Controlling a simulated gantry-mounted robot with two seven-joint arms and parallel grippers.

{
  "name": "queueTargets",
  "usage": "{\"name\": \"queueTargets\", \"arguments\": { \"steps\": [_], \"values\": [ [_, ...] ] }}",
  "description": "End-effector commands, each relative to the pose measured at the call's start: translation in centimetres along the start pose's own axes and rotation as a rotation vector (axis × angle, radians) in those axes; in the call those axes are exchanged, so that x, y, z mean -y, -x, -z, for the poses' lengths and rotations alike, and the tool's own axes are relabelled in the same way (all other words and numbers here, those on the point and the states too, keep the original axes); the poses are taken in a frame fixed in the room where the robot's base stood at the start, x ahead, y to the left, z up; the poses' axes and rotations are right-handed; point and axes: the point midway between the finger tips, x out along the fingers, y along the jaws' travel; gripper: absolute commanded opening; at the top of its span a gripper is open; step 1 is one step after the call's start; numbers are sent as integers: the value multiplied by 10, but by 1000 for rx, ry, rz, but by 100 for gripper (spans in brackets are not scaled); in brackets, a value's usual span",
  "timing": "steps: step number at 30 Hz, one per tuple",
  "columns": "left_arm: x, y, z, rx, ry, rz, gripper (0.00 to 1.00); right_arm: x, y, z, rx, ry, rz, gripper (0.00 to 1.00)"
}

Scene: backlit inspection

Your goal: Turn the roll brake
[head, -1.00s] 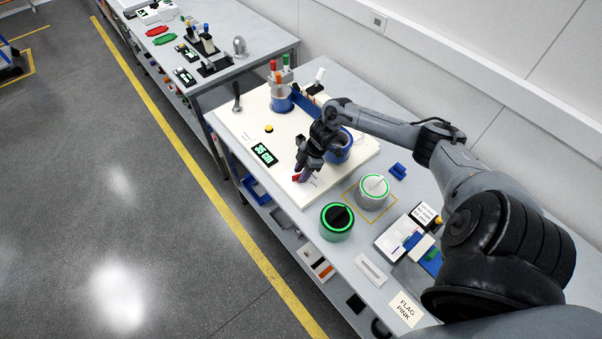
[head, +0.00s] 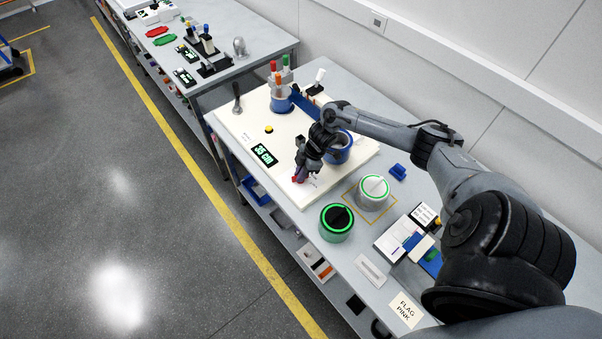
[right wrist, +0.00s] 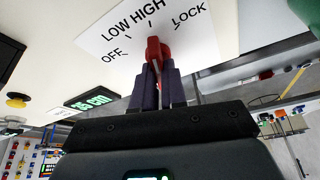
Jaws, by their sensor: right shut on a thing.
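The roll brake is a small red handle (head: 297,180) at the near edge of the cream panel (head: 240,118). In the right wrist view the red handle (right wrist: 154,48) stands before a white label (right wrist: 190,38) marked OFF, LOW, HIGH and LOCK. It lies nearest the LOW and HIGH marks; its exact setting I cannot tell. My right gripper (head: 301,174) is shut on the handle. Its dark purple fingers (right wrist: 157,78) pinch the handle from both sides and hide part of it. My left gripper is not in view.
A display reading 35 cm (head: 264,155) and a yellow button (head: 269,129) sit on the panel. A blue-rimmed cylinder (head: 339,150) stands close behind my gripper.

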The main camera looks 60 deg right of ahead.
Motion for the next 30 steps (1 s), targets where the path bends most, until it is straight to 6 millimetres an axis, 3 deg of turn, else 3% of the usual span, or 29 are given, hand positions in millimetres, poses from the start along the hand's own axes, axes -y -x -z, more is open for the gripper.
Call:
{"name": "queueTargets", "arguments": {
  "steps": [8,21,30],
  "values": [
    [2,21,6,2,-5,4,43,2,3,0,4,-81,-29,0],
    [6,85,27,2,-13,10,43,4,3,-1,6,-392,-157,0],
    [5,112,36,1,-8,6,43,4,0,-2,8,-573,-233,0]
  ]
}}
